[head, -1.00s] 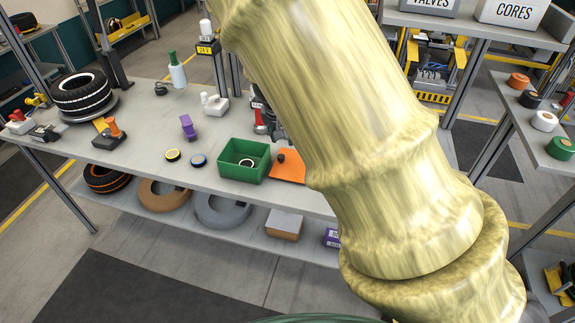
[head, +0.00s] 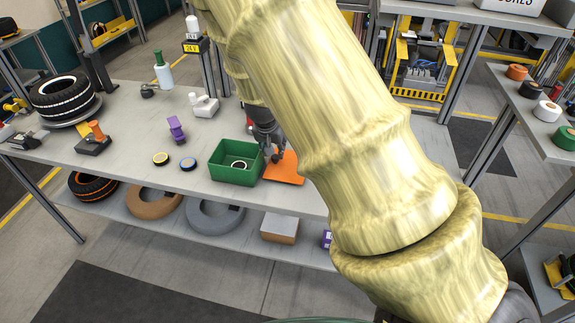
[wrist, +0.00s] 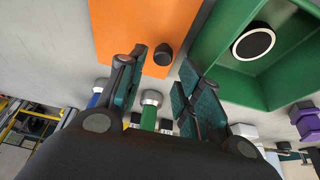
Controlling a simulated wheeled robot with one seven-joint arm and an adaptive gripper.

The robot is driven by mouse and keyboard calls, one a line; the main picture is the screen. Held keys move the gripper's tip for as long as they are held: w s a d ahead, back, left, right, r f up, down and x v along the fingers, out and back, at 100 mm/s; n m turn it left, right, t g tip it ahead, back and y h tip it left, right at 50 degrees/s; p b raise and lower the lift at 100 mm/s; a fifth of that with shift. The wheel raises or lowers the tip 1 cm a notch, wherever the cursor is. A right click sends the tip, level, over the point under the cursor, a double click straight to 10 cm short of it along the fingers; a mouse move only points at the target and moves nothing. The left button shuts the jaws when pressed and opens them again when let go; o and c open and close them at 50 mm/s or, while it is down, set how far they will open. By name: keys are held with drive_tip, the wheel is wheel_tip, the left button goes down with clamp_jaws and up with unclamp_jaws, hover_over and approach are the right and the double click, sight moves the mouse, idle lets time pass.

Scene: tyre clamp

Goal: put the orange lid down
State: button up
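The orange lid (head: 286,170) is a flat plate lying on the workbench just right of the green box. Its dark knob (wrist: 162,54) shows in the wrist view, near the lid's edge. My gripper (wrist: 163,66) is open and empty, its two fingers apart, with the knob in line with the gap between their tips. I cannot tell how far above the knob the tips are. In the head view my gripper (head: 272,153) is over the lid's left part and hides the knob. The green box (head: 232,177) stands open, with a black-and-white ring inside.
The green box wall is close beside my right finger in the wrist view. Bench left of the box is partly free.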

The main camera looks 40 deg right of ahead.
sight(275, 157)
drive_tip(key=shift+p+x, duration=1)
drive_tip(key=shift+x, duration=1.75)
drive_tip(key=shift+a, duration=0.2)
clamp_jaws()
